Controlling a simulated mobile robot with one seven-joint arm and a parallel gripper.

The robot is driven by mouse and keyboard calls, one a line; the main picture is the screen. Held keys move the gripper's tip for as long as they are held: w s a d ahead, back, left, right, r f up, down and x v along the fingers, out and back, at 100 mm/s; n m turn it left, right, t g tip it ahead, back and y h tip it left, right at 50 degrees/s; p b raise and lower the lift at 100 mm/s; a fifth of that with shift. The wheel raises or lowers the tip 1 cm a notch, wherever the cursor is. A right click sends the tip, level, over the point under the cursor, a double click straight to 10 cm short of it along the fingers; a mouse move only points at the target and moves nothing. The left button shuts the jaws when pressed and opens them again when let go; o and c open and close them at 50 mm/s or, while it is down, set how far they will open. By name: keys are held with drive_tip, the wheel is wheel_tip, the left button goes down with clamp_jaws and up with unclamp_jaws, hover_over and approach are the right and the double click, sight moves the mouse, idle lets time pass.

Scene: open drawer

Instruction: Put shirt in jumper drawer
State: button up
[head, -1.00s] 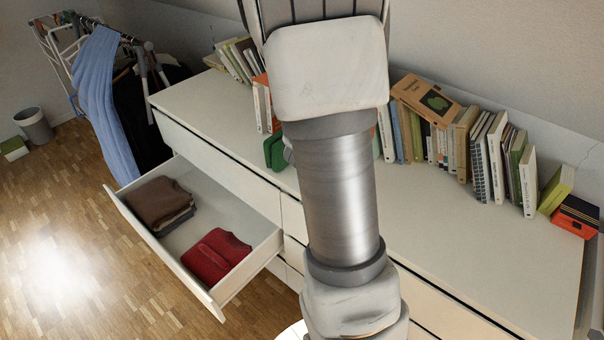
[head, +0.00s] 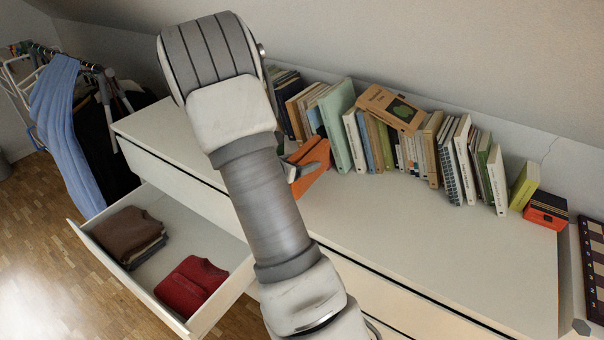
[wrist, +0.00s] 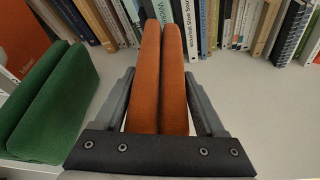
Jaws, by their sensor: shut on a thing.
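My gripper (wrist: 161,95) is shut on an orange folded shirt (wrist: 149,65), held on edge between the two fingers over the dresser top. The shirt also shows in the head view (head: 313,165), partly behind my arm. A green folded garment (wrist: 58,95) stands to the left of the gripper in the wrist view; my arm hides it in the head view. The open drawer (head: 205,322) is at the lower left in the head view. It holds a brown folded stack (head: 128,236) at its far end and a red folded garment (head: 190,284) nearer.
A row of books (head: 400,140) stands along the back of the white dresser top (head: 450,245), close beyond the shirt. The front right of the top is clear. A clothes rack (head: 62,110) with blue and black garments stands beyond the drawer.

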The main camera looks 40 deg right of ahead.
drive_tip(key=shift+f+b, duration=0.45)
drive_tip(key=shift+f, duration=1.55)
drive_tip(key=shift+f, duration=0.15)
drive_tip(key=o, duration=1.5)
